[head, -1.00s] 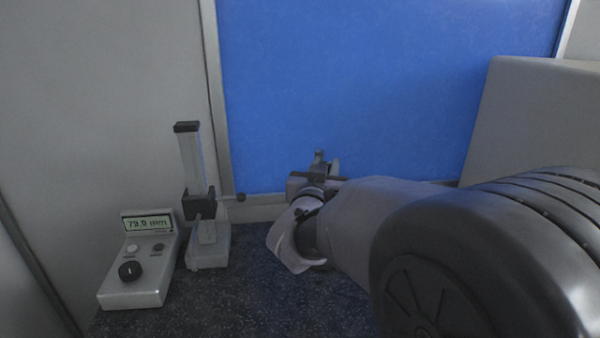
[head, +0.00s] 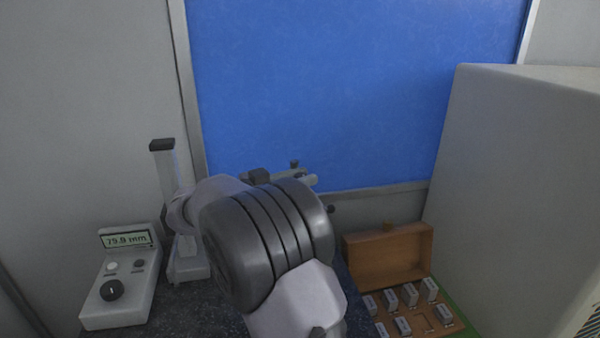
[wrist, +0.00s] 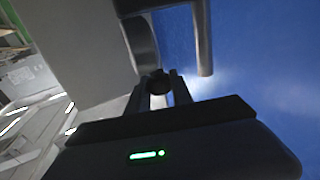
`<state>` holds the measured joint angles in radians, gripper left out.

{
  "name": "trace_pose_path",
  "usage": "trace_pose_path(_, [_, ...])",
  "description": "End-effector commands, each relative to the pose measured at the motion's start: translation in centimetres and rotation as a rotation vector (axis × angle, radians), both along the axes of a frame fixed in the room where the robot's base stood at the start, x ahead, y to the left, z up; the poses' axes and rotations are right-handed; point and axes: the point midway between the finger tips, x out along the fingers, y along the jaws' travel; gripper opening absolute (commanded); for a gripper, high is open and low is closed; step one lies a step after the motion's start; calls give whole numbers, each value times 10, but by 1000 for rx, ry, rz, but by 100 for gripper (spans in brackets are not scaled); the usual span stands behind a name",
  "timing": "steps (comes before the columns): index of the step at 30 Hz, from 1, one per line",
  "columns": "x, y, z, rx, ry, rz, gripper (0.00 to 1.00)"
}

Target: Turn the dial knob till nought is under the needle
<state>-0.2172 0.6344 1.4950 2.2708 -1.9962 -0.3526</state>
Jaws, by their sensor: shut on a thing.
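In the wrist view my gripper (wrist: 165,92) is shut on a small dark round knob (wrist: 158,82), with one finger on each side of it. A curved grey body (wrist: 140,42) and a grey rod (wrist: 203,40) stand just beyond the fingers. In the head view my own arm covers the gripper's fingertips and what they hold. No dial face, needle or nought mark shows in either view. A control box (head: 143,295) stands at the left, with its own black knob (head: 113,290) and a display (head: 126,239) reading about 75.9 mm.
A vertical stand (head: 163,172) is partly behind my arm. A small dark knob (head: 331,209) shows right of my arm. An open wooden case (head: 388,262) with several metal blocks lies beside a large grey cabinet (head: 510,190). A blue panel (head: 350,90) is behind.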

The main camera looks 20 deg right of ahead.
Motion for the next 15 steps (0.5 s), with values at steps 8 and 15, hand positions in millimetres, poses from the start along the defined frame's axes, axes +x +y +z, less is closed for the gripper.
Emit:
trace_pose_path(8, [0, 0, 4, -6, -4, -97, 0])
trace_pose_path(15, [0, -1, 4, -7, -5, -123, 0])
